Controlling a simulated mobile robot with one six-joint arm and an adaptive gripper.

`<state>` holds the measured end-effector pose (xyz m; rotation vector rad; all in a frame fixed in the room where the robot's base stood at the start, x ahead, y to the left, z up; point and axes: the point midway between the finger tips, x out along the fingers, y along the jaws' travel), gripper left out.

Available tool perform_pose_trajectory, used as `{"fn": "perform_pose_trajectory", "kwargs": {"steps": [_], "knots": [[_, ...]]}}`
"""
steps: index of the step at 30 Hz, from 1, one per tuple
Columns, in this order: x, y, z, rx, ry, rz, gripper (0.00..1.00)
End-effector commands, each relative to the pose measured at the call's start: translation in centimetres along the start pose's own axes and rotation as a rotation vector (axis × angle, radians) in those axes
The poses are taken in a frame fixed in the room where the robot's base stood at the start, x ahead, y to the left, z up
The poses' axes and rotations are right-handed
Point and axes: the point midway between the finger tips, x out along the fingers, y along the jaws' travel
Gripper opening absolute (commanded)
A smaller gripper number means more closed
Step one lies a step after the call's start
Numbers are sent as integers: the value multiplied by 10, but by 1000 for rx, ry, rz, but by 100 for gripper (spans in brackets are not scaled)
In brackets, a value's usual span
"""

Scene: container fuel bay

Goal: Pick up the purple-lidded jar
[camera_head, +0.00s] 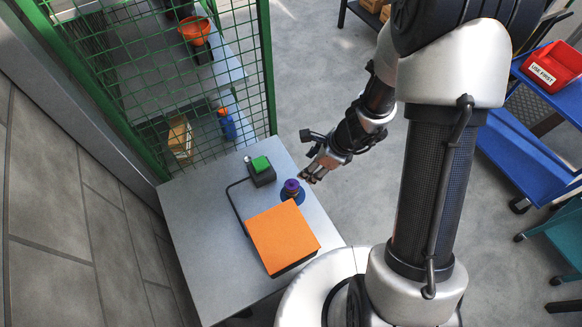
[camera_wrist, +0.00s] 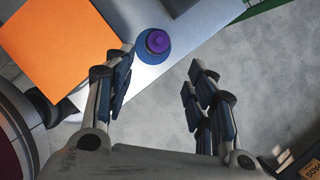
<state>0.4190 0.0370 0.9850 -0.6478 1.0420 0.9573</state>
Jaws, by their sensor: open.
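The purple-lidded jar (camera_head: 291,189) stands on the grey table beside the orange-topped box, near the table's right edge. Its purple lid also shows in the wrist view (camera_wrist: 157,41), with a blue round part around and below it. My gripper (camera_head: 312,172) is just to the right of the jar and close to it in the head view. In the wrist view my gripper (camera_wrist: 162,66) has its fingers wide apart with nothing between them. The jar lies beyond the left fingertips there, and I see no contact.
The orange-topped box (camera_head: 283,236) sits right in front of the jar. A green button on a dark box (camera_head: 261,170) with a cable stands behind it. A green mesh fence (camera_head: 190,85) closes the table's far side. Open floor (camera_head: 325,100) lies to the right.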

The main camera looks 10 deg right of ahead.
Motion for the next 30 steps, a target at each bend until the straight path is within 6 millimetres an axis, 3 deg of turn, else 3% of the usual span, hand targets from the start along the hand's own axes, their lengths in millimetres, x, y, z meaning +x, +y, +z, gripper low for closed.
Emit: {"fn": "perform_pose_trajectory", "kwargs": {"steps": [15, 25, 30], "knots": [[104, 2, -6, 23, 6, 5, 51], [131, 2, -6, 22, 6, 3, 51], [158, 3, -11, 23, 6, 4, 51]]}}
